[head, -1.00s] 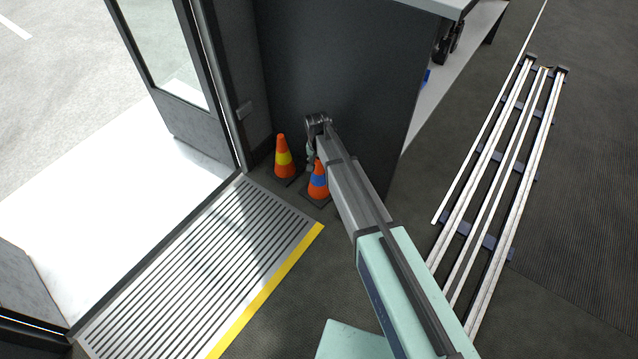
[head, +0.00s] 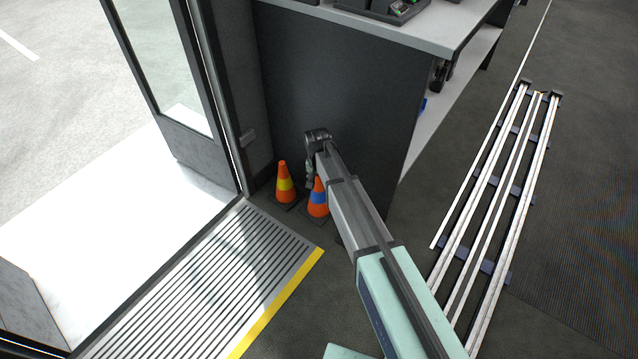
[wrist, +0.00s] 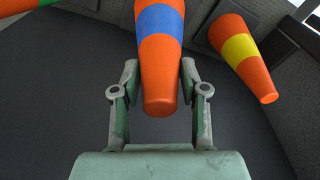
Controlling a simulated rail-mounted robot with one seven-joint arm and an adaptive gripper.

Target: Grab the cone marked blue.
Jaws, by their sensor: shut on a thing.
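The blue-marked cone (head: 319,198), orange with a blue band, stands on the floor by the dark counter panel, partly hidden by my arm. In the wrist view this cone (wrist: 160,50) lies between the fingers of my gripper (wrist: 159,76), which is shut on its upper, narrow part. A yellow-banded cone (head: 285,184) stands just left of it, and shows on the right in the wrist view (wrist: 241,50). A cone with a green band (wrist: 50,3) is partly in view at the wrist view's top left corner.
The dark counter panel (head: 350,85) rises right behind the cones. An open doorway with a ribbed step (head: 215,285) and yellow edge (head: 275,305) lies to the left. Long metal rails (head: 490,200) lie on the floor at right.

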